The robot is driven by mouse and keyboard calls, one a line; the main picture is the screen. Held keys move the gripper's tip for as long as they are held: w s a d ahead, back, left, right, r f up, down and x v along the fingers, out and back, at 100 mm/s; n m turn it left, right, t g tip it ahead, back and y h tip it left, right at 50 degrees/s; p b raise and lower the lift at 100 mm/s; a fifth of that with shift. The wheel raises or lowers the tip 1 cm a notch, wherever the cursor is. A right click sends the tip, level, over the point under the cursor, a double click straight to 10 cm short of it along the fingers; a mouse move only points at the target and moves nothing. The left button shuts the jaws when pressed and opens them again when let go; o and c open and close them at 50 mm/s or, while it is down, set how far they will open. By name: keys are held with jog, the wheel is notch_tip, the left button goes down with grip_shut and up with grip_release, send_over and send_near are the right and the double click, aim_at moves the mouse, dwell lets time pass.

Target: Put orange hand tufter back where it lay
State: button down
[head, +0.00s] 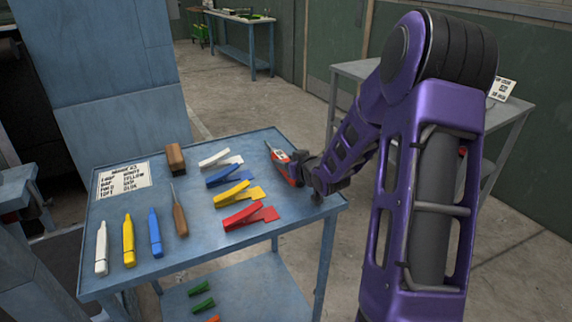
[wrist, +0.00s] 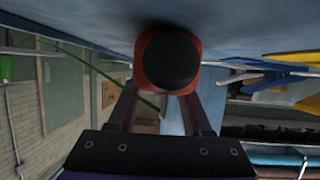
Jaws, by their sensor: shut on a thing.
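The orange hand tufter (head: 291,174) is at the back right part of the blue worktable (head: 262,252), its thin tip pointing to the back left. My gripper (head: 299,163) reaches in from the right and is shut on it. In the wrist view the tufter's round black end with an orange rim (wrist: 168,62) sits between the two fingers of my gripper (wrist: 165,95). The tufter is at or just above the tabletop; I cannot tell whether it touches. Its grasped middle is partly hidden by the fingers.
White, blue, yellow and red clip-like tools (head: 250,217) lie left of the tufter. A grey table (head: 358,69) stands behind my arm.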

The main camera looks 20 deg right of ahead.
notch_tip(320, 180, up, 10)
jog(key=r+p, duration=0.1)
jog(key=p, duration=0.2)
notch_tip(320, 180, down, 11)
jog(key=shift+r+b, duration=0.2)
jog(key=shift+b, duration=1)
jog(key=shift+f, duration=0.2)
jog(key=shift+c, duration=1.6)
grip_release()
